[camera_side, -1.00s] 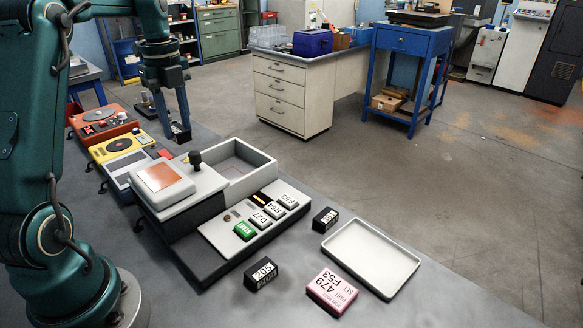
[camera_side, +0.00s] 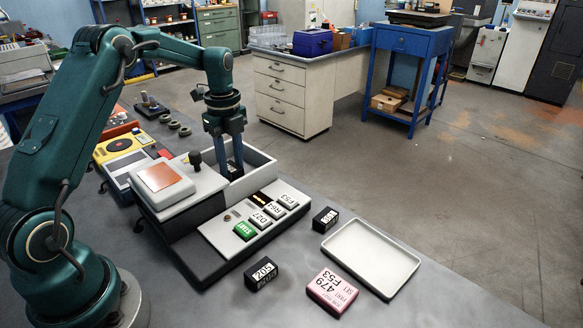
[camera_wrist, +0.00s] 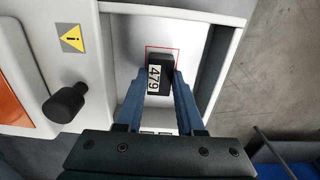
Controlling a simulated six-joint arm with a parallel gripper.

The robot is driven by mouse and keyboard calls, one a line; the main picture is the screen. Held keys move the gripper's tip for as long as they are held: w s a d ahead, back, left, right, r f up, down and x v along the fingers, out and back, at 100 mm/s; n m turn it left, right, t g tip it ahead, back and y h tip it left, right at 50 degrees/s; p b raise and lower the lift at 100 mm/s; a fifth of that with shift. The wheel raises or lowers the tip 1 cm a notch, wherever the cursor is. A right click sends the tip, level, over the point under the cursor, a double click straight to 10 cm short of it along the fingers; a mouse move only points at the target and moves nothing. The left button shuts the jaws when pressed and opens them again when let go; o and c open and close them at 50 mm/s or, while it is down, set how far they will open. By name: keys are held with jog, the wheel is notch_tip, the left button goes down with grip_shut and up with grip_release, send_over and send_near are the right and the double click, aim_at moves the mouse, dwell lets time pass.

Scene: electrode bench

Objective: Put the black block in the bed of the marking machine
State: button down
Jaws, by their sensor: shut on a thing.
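My gripper (camera_wrist: 160,92) is shut on a black block (camera_wrist: 158,62) with a white label reading 479. In the wrist view the block is between the fingertips, over the white bed floor and largely within a thin red rectangle. In the side view my gripper (camera_side: 233,172) reaches down into the open bed of the marking machine (camera_side: 262,165). I cannot tell whether the block touches the floor.
Two other black blocks, one labelled 205 (camera_side: 263,274) and one farther back (camera_side: 325,219), stand on the bench. A pink card block (camera_side: 332,291) lies near a white tray (camera_side: 370,257). The machine's black knob (camera_side: 195,158) rises beside the bed.

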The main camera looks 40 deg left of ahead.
aim_at(232, 166)
jog(key=c, duration=0.5)
grip_release()
jog(key=shift+f, duration=0.15)
jog(key=s+d+r+n+t, duration=0.1)
jog(key=d+r+n, duration=0.15)
jog(key=r, duration=0.55)
jog(key=s+d+r+n, duration=0.2)
jog(key=d+r, duration=0.1)
jog(key=r, duration=0.5)
jog(key=s+d+f+n+t, duration=0.1)
jog(key=s+d+n, duration=0.2)
jog(key=s+n, duration=0.1)
jog(key=s+d+f+n+t, duration=0.2)
jog(key=s+d+n, duration=0.1)
jog(key=s+n, duration=0.2)
jog(key=s+d+f+n+t, duration=0.1)
jog(key=s+d+f+n, duration=0.1)
jog(key=s+d+n, duration=0.2)
jog(key=shift+s+n+t, duration=0.25)
jog(key=shift+s+t, duration=0.05)
jog(key=shift+s, duration=0.9)
